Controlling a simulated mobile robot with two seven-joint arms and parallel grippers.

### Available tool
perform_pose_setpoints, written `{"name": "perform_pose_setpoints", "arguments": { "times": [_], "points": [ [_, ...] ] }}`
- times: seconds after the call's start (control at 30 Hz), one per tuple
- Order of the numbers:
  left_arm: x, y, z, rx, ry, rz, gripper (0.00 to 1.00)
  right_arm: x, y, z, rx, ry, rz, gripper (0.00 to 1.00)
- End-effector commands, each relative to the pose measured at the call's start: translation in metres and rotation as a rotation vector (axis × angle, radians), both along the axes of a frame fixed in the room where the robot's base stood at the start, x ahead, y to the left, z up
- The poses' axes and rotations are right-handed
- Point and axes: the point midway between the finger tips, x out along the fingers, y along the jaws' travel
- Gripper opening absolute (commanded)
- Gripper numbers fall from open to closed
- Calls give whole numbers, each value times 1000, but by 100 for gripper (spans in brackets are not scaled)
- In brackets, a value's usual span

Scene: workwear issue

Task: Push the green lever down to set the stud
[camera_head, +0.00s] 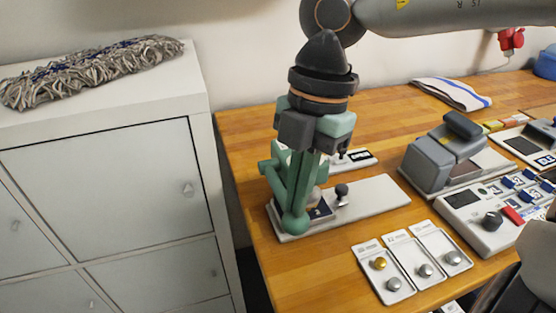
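The green press (274,168) stands on a light grey base plate (374,199) on the wooden bench. Its green lever (302,185) slants down toward the camera and ends in a round green knob (295,223) low over the front of the plate. My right gripper (312,134) points down over the top of the press, with its dark finger blocks around or against the upper green parts. It hides the press head, and I cannot tell whether its fingers touch or grip anything. The stud is too small or hidden to make out. My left gripper is not in view.
A black-knobbed tool (341,194) stands on the plate beside the lever. Three small trays (403,283) with round studs lie in front. A grey device (432,166) and a control box (470,235) stand right. A white cabinet (110,180) with a mop head (95,72) is left.

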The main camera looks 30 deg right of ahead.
Motion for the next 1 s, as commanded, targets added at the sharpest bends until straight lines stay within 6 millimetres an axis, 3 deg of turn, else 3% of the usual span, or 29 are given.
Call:
{"name": "perform_pose_setpoints", "arguments": {
  "times": [0.33,1.0],
  "points": [
    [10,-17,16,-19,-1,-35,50,-2,0,-2,-3,10,0,0],
    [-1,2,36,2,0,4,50,-1,0,50,-1,4,-1,0]
  ]
}}
